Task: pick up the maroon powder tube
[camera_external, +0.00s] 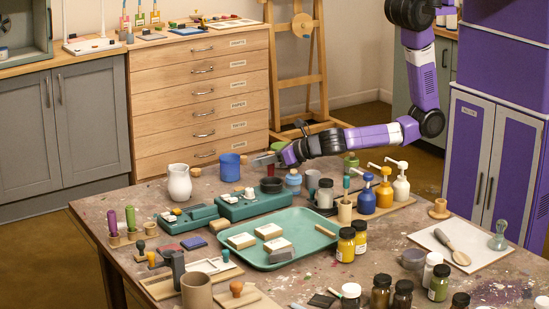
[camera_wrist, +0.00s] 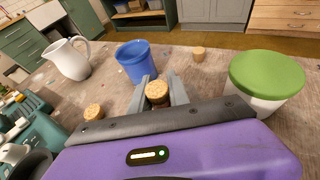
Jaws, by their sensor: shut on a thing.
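My gripper (camera_external: 264,160) reaches in from the right, low over the back edge of the table. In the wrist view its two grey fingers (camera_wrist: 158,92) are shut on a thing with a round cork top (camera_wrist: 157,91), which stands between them. The body under the cork is mostly hidden by the fingers and my purple wrist.
A blue cup (camera_external: 230,167) and a white jug (camera_external: 179,182) stand left of my gripper. A green-lidded tub (camera_wrist: 264,80) is close on the right in the wrist view. A loose cork (camera_wrist: 198,53) lies beyond. A teal tray (camera_external: 258,256) and a blue jar (camera_external: 293,181) are nearer the front.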

